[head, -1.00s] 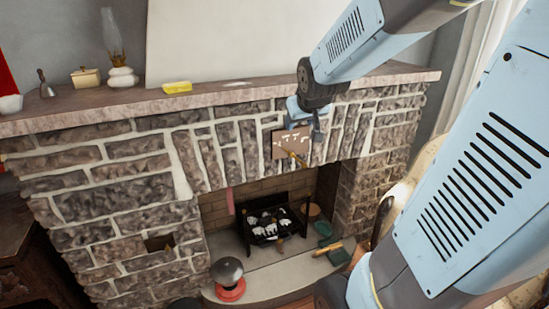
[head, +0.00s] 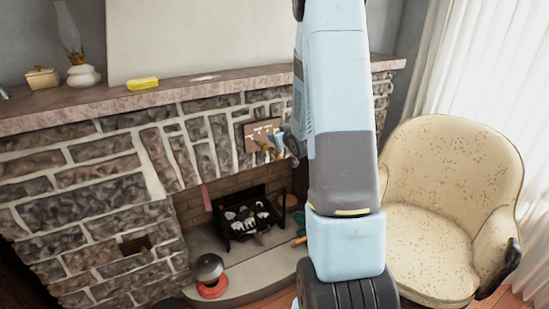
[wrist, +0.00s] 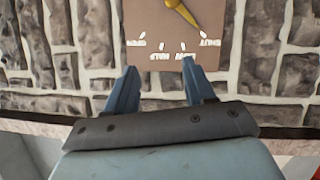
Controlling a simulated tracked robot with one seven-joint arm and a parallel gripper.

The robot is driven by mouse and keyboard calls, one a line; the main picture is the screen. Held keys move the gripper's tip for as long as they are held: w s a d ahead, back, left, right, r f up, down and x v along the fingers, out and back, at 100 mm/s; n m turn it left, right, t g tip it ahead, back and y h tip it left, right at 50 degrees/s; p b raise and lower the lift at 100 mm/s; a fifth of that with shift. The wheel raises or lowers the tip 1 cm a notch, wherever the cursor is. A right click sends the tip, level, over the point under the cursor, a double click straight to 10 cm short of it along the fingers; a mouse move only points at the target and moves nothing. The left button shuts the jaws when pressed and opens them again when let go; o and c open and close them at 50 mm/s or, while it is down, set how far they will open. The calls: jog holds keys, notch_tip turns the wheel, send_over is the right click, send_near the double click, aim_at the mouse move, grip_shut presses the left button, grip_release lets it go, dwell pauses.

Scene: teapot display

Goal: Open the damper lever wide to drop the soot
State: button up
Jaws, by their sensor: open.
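The damper lever is a gold, pointed handle on a brown plate (head: 262,131) set in the stone above the firebox. In the wrist view part of the lever (wrist: 183,12) shows at the top edge, slanting across the plate (wrist: 215,35), with white lettering below it. My gripper (wrist: 160,72) is open and empty, its two blue fingers apart in front of the plate's lettered edge. The lever is beyond the fingertips, and I see no contact. In the head view the gripper (head: 275,146) is at the plate's lower right, partly hidden by my arm.
The stone mantel (head: 190,92) runs above the plate and carries a yellow sponge-like block (head: 143,83). Below, a black grate (head: 243,215) stands in the firebox, and a red-based, grey-topped object (head: 209,275) stands on the hearth. A cream armchair (head: 440,220) is at the right.

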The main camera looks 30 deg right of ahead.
notch_tip(320, 180, down, 9)
jog(key=d+t+y, duration=0.1)
jog(key=d+t, duration=0.1)
jog(key=d, duration=0.1)
jog(key=t, duration=0.2)
send_near(279, 158)
jog(key=shift+m+y, duration=0.3)
jog(key=shift+y, duration=0.1)
jog(key=w, duration=1.2)
jog(key=shift+w+f, duration=0.1)
jog(key=shift+w, duration=0.15)
jog(key=shift+c, duration=0.2)
jog(key=shift+d, duration=0.1)
grip_shut()
